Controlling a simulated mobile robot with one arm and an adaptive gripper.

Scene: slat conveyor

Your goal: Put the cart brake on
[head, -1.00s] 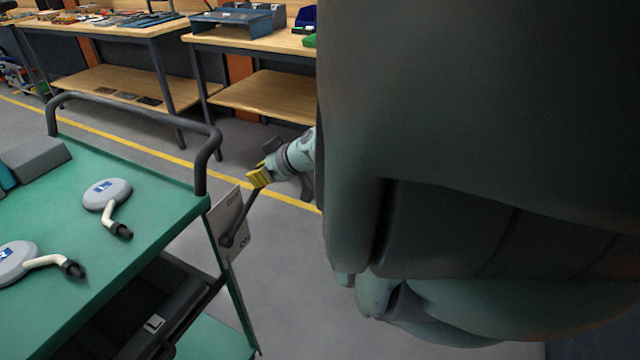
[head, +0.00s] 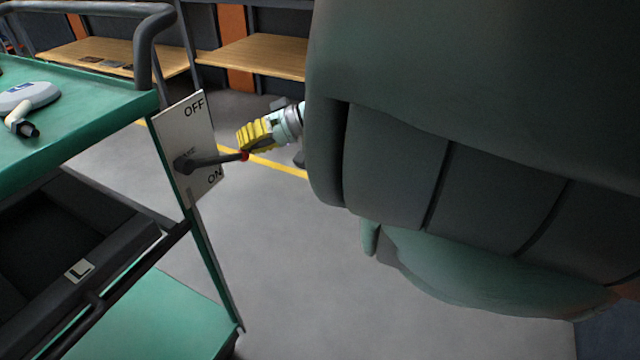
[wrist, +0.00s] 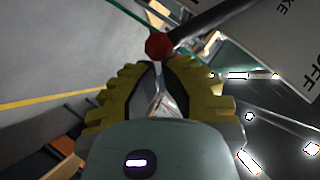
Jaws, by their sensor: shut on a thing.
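The brake lever (head: 215,160) is a dark bar on a white plate (head: 203,125) at the cart's end, marked OFF at the top and ON at the bottom. It points right, roughly level, between the two marks. Its red tip (head: 244,156) is at my gripper (head: 246,142), whose yellow fingers reach in from the right. In the wrist view, the red tip (wrist: 159,45) is at the ends of the fingers of my gripper (wrist: 160,63), which is shut on the lever's end. The fingers partly hide how much they hold.
The green cart (head: 90,120) stands at left, with a handle rail (head: 150,45) and a grey-white device (head: 28,97) on top. A dark bin (head: 110,262) sits below. Workbenches (head: 255,57) stand behind. Grey floor right of the plate is clear; my arm blocks the right side.

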